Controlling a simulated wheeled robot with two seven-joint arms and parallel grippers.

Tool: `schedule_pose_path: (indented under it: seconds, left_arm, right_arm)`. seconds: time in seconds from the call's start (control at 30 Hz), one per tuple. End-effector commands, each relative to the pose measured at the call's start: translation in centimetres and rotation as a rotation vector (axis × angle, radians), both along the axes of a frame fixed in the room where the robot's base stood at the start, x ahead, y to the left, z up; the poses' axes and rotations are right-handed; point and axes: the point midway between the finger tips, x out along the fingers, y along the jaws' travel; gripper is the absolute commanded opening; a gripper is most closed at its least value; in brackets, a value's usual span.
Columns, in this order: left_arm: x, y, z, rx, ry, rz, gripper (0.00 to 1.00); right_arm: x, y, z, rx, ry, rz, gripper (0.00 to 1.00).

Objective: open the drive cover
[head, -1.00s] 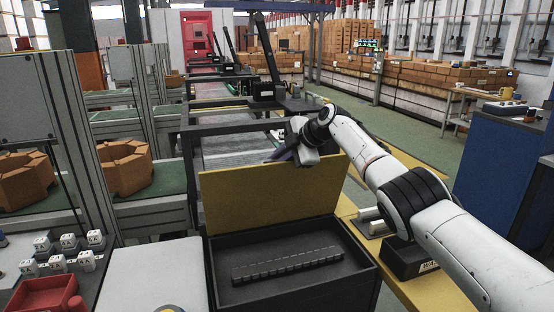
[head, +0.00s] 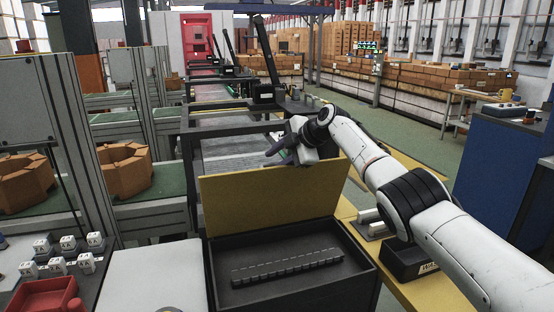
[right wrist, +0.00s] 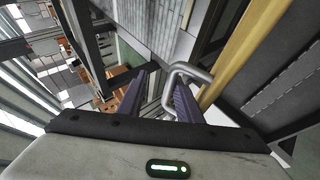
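The drive cover (head: 270,195) is a yellow panel standing raised, nearly upright, at the back of a dark open box (head: 364,262). A dark segmented strip (head: 288,267) lies exposed inside the box. My right gripper (head: 277,152) is at the cover's top edge, on its far side. In the right wrist view, the two dark purple fingers of my right gripper (right wrist: 158,85) are apart. A bent metal handle (right wrist: 190,70) is beside the yellow edge. The right-hand finger overlaps the handle's loop; I cannot tell if they touch. My left gripper is out of view.
A conveyor frame (head: 225,127) runs behind the cover. A yellow ledge (head: 415,293) with a dark labelled block (head: 405,262) lies right of the box, under my right arm. A blue cabinet (head: 500,160) stands farther right. A red tray (head: 45,298) is at front left.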

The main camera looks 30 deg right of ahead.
Motion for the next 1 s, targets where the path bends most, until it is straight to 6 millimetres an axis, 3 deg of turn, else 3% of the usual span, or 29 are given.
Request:
schedule_pose_path:
  seconds: [0.03,0.17,0.47,1.0]
  left_arm:
    - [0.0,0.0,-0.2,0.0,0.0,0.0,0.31]
    - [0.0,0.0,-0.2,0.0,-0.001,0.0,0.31]
    - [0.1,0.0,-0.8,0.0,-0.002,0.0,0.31]
    - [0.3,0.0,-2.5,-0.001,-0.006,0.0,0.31]
  right_arm:
    - [0.9,0.2,-0.2,-0.006,-0.038,-0.016,0.29]
    - [0.8,0.1,-0.2,-0.006,-0.038,-0.016,0.29]
    - [-0.6,-0.4,0.9,-0.006,-0.037,-0.014,0.29]
    - [-7.5,-2.7,7.1,-0.003,-0.03,-0.01,0.29]
